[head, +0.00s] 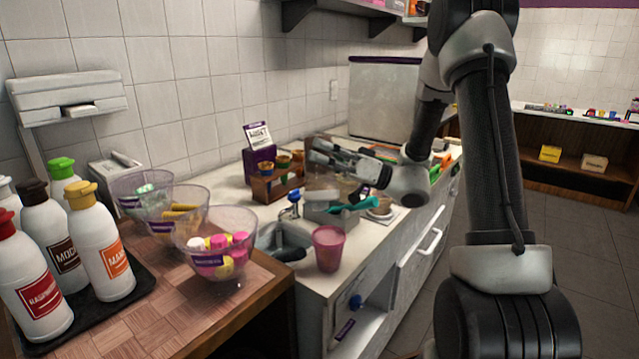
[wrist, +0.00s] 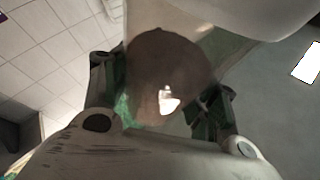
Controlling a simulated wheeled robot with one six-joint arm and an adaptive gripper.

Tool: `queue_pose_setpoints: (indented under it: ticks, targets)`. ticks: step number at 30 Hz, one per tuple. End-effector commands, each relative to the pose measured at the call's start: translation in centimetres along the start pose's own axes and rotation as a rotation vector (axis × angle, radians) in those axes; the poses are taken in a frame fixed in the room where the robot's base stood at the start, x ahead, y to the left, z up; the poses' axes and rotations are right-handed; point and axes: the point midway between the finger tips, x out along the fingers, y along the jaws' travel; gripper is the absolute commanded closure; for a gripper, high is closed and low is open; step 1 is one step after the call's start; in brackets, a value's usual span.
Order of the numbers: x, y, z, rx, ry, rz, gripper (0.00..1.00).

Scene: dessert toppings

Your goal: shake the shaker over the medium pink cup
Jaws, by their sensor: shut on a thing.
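The pink cup (head: 328,250) stands upright on the near edge of the white counter, in front of the sink. My gripper (head: 325,152) is in the air above the counter, farther back and above the cup, not over it. In the wrist view its green-padded fingers (wrist: 163,100) sit either side of a see-through shaker with a brown, rounded part (wrist: 165,65), and are shut on it. In the head view the shaker is hard to make out against the things behind it. The cup does not show in the wrist view.
Clear bowls of toppings, the nearest with pink and yellow pieces (head: 217,245), stand on a wooden top at left beside several sauce bottles (head: 100,250). Behind the cup are a sink (head: 285,243), a teal scoop (head: 352,205) and a wooden cone holder (head: 275,187).

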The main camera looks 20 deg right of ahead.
Motion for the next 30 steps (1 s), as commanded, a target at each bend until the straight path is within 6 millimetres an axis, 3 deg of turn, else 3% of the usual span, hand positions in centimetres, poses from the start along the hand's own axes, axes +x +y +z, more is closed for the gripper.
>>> queue_pose_setpoints:
  ticks: [18, 30]
  targets:
    - [1.5, -1.8, -3.6, -0.001, 0.001, -0.001, 0.74]
    - [1.7, -2.1, -4.1, 0.0, 0.001, 0.0, 0.74]
